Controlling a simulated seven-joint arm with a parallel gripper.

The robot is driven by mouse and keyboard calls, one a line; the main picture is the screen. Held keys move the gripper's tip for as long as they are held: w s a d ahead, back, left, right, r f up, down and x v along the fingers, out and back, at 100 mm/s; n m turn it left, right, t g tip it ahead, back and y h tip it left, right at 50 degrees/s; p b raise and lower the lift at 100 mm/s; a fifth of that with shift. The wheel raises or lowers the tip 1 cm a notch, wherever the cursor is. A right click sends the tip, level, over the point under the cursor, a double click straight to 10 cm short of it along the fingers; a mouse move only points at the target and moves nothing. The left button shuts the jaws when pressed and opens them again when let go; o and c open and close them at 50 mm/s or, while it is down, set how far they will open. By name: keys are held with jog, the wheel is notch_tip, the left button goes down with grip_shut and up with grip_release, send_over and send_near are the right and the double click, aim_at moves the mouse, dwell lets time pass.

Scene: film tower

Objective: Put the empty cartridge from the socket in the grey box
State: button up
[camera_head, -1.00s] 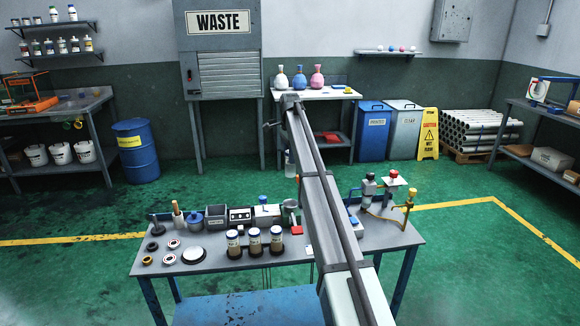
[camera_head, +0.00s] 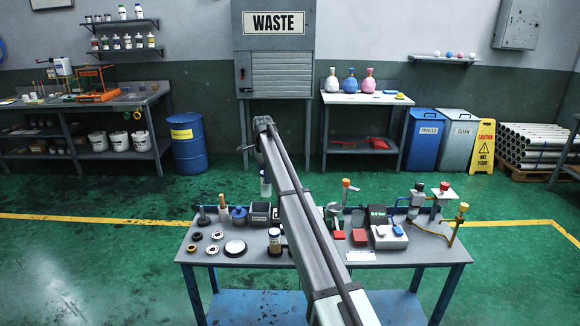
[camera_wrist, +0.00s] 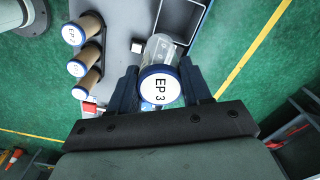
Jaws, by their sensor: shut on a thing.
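My gripper (camera_wrist: 159,72) is shut on a clear, empty-looking cartridge (camera_wrist: 158,48) with a blue-rimmed cap marked EP 3. The grey box (camera_head: 261,214) stands on the bench, open at the top. In the wrist view the box (camera_wrist: 203,32) lies just beyond the cartridge, whose lower end overlaps its near side in the picture. I cannot tell the height between them. I cannot make out the socket.
Tan-filled cartridges (camera_wrist: 84,64) stand left of the held one in the wrist view; one (camera_head: 275,241) shows at the bench front. My arm covers the middle of the bench (camera_head: 235,256).

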jog(key=w+a+f, duration=0.2)
jog(key=a+f, duration=0.1)
jog(key=f, duration=0.3)
jog(key=shift+w+a+f+n, duration=0.15)
jog(key=shift+w+f+n, duration=0.15)
jog(key=shift+w+n, duration=0.1)
dwell(0.3)
jog(key=shift+f, duration=4.15)
dwell(1.1)
jog(key=o, duration=1.2)
jog(key=shift+s+r, duration=0.1)
